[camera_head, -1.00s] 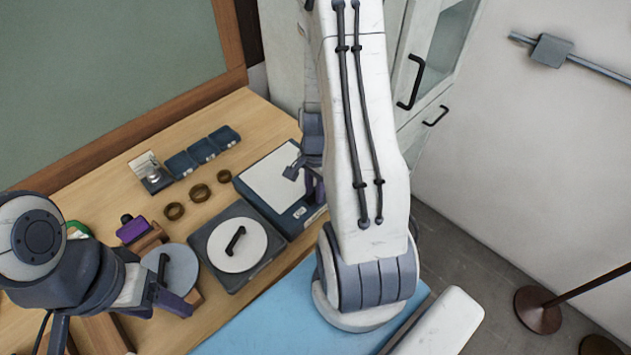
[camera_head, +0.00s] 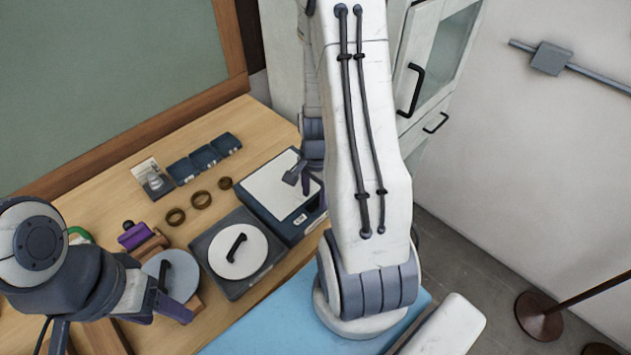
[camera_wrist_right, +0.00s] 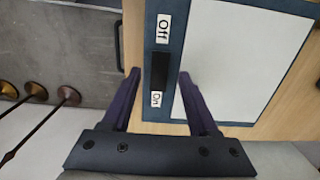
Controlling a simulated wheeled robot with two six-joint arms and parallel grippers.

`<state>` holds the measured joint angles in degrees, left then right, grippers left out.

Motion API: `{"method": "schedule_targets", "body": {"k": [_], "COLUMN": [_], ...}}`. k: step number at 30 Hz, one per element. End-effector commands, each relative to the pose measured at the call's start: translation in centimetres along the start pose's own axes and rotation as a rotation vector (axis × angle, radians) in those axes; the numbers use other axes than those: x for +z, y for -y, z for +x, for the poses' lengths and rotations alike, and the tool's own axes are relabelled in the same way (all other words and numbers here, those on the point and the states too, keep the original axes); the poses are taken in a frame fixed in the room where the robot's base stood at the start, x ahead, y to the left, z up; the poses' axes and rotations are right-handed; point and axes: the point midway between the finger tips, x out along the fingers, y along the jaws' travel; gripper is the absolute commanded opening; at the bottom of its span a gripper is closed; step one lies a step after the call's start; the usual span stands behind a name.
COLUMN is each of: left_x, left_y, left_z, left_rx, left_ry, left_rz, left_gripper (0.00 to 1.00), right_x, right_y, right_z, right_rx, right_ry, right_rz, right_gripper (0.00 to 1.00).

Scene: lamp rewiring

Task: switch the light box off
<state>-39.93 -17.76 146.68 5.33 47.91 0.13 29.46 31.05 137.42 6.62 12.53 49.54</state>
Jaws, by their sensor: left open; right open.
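The light box (camera_head: 303,229) is a dark blue, flat box with a pale panel on the wooden table. Its black switch (camera_wrist_right: 158,72) lies on the blue border between an "Off" label (camera_wrist_right: 163,28) and an "On" label (camera_wrist_right: 156,99), seen in the right wrist view. My right gripper (camera_wrist_right: 158,78) is open, with one purple finger on each side of the switch strip; I cannot tell whether it touches. In the head view, my right gripper (camera_head: 305,178) is over the box, partly hidden by my arm. My left gripper (camera_head: 172,300) is open near a grey disc with a handle (camera_head: 174,274).
A square grey base with a white, handled disc (camera_head: 238,249) sits left of the light box. Several brass rings (camera_head: 201,200), blue trays (camera_head: 205,157), a bulb holder (camera_head: 154,181) and a purple piece (camera_head: 134,235) lie around. A blue mat (camera_head: 270,325) is in front.

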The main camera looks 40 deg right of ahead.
Motion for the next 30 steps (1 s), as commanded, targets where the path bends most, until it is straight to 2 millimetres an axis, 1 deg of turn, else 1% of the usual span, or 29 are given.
{"method": "schedule_targets", "body": {"k": [1,9,12,15,20,30], "left_x": [0.0,0.0,0.0,0.0,0.0,0.0], "left_y": [0.0,0.0,0.0,0.0,0.0,0.0], "left_z": [-0.1,0.1,0.2,0.3,0.3,0.3], "left_rx": [0.0,0.0,0.0,0.0,0.0,0.0], "left_ry": [0.0,0.0,0.0,0.0,0.0,0.0], "left_rz": [0.0,0.0,0.0,0.0,0.0,0.0], "left_gripper": [0.6,0.6,0.6,0.6,0.6,0.6], "right_x": [-0.1,-0.1,-0.1,-0.1,0.0,0.0], "right_y": [0.1,0.1,0.0,0.0,-0.1,-0.1], "right_z": [-1.0,-6.0,-7.4,-8.4,-9.0,-9.0], "right_rx": [-0.005,-0.005,-0.004,-0.002,0.001,0.001], "right_ry": [-0.003,-0.005,-0.004,-0.003,-0.001,0.0], "right_rz": [0.0,0.001,0.001,0.001,0.001,0.001], "right_gripper": [0.6,0.6,0.6,0.6,0.6,0.6]}}
